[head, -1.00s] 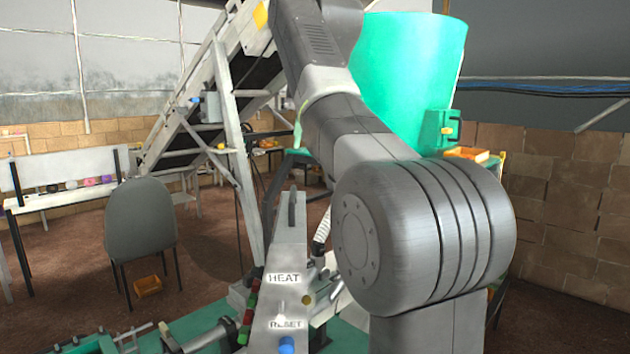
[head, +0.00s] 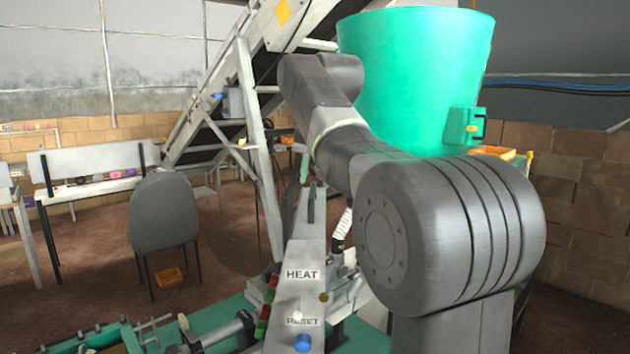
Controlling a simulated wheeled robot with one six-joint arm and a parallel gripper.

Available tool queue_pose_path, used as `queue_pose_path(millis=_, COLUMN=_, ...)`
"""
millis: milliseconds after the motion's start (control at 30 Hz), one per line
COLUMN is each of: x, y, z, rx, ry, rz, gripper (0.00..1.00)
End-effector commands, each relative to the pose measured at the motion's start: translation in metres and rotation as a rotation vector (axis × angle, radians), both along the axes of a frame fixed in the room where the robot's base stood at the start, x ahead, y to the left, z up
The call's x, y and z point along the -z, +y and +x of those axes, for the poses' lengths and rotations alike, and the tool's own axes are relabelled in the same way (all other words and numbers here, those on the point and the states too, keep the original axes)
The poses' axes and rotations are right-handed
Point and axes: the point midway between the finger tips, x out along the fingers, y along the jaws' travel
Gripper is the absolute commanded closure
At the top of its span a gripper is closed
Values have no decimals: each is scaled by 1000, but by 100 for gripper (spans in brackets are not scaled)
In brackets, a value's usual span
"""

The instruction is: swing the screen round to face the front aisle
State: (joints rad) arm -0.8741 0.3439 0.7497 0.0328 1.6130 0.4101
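I cannot make out a screen face in this view. A narrow grey control panel (head: 302,255) stands at the bottom middle, with the labels HEAT and RESET, a blue knob and a dark upright handle. Whether it belongs to the screen I cannot tell. My arm rises from the lower right and bends at the upper middle, behind and to the right of the panel. My gripper does not show; it is hidden beyond the arm links or out of frame.
A large green hopper (head: 415,80) stands behind my arm. A sloping conveyor (head: 225,105) on a grey frame rises behind the panel. A grey chair (head: 163,212), an orange bin (head: 170,277) and a white bench (head: 95,165) are at left. Brown floor is open around the chair.

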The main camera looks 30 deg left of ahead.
Motion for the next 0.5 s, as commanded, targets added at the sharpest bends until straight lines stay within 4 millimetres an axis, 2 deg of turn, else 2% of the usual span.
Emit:
queue_pose_path(millis=200, x=14, y=6, z=4, rx=0, ry=-1, rz=0, gripper=66)
queue_pose_path(millis=500, x=16, y=6, z=4, rx=0, ry=-1, rz=0, gripper=68)
